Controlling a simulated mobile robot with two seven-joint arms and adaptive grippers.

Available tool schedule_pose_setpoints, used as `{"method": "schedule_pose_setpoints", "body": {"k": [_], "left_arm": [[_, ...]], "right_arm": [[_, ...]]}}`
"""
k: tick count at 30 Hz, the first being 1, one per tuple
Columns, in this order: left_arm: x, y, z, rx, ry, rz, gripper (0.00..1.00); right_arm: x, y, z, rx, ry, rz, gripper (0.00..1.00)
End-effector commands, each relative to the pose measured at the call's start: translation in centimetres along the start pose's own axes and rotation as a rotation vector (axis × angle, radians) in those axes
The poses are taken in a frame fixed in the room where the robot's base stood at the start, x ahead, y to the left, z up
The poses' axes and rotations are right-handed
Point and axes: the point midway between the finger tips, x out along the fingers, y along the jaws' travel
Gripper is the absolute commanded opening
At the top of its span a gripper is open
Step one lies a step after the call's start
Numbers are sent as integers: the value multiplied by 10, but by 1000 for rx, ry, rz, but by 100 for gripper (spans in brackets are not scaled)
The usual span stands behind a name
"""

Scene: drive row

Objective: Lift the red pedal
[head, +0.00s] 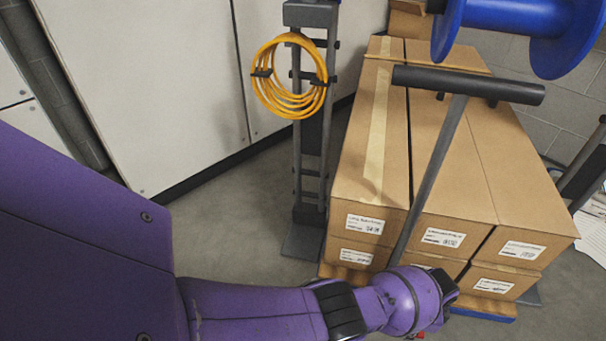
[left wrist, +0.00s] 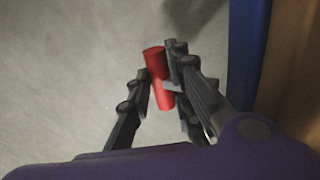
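The red pedal (left wrist: 158,72) is a small red cylinder in the left wrist view, tilted, between the dark fingers of my left gripper (left wrist: 157,68). The right finger lies against it and the left fingertip meets its other side, so the gripper looks shut on it. In the head view, my purple left arm reaches to the bottom right of centre. Its wrist hides nearly all of the gripper and pedal; only a bit of red (head: 420,336) shows at the lower edge. Whether the pedal has moved from its rest position cannot be told. My right gripper is not in view.
A pallet truck handle (head: 468,84) rises behind my wrist, in front of stacked cardboard boxes (head: 455,190). A stand (head: 309,190) with a coiled orange cable (head: 262,85) is left of the boxes. A blue spool (head: 560,45) is at top right. Grey floor (head: 225,225) lies free at left centre.

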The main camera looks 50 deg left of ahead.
Motion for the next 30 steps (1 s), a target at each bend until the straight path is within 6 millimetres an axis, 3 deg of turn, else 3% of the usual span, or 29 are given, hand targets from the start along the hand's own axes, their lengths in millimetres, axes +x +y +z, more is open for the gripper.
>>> {"method": "schedule_pose_setpoints", "body": {"k": [10, 15, 24, 25, 30], "left_arm": [[-2, -2, -2, 0, 2, 1, 0], [-5, -2, -1, -3, 0, 95, 0], [-9, 1, -1, 0, 0, 125, 0], [-9, 1, -1, 0, 0, 125, 20], [-9, 1, -1, 0, 1, 124, 38]], "right_arm": [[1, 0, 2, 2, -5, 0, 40], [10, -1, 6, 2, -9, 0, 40], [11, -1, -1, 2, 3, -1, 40], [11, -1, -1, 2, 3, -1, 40], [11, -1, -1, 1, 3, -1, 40]]}}
